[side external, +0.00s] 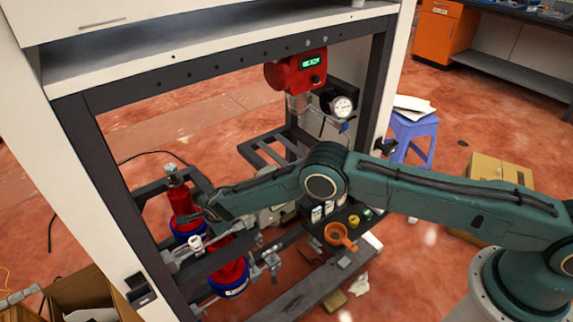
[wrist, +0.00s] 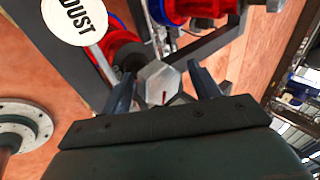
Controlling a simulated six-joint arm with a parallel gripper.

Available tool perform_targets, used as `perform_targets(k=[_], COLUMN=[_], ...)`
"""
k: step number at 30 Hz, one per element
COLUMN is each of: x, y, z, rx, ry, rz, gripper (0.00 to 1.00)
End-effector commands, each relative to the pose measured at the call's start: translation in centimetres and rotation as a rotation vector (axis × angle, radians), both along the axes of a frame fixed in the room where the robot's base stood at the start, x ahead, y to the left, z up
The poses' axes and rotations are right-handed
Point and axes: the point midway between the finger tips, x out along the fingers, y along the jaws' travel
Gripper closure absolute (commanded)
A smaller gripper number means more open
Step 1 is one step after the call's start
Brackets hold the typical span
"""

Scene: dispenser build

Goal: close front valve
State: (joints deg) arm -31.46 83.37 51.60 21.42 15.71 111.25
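In the wrist view my gripper (wrist: 162,84) has its two dark fingers apart. A grey hexagonal metal knob (wrist: 156,80) with a small red mark sits between the fingertips, with gaps showing beside it. It looks like a valve handle, but I cannot tell whether it is the front valve. In the side view my gripper (side external: 207,216) is at the red cylinders, and the arm partly covers them. Metal valve fittings (side external: 269,261) show by the lower red cylinder (side external: 232,277). Another red cylinder (side external: 182,204) stands behind, with a metal top.
A dark frame (side external: 132,205) with white panels surrounds the work. A red unit (side external: 296,73) with a green display and a dial gauge (side external: 342,106) hang above. An orange cup (side external: 340,235) stands right of the cylinders. A white "DUST" label (wrist: 78,20) shows in the wrist view.

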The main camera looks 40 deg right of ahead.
Motion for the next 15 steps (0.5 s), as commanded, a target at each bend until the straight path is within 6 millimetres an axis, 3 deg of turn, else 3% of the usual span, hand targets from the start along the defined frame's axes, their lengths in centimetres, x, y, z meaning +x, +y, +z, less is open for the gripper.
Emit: perform_targets(k=[15], x=[0.05], y=[-0.14], z=[0.01], rx=[0.000], ry=[0.001], rz=[0.443], gripper=[0.39])
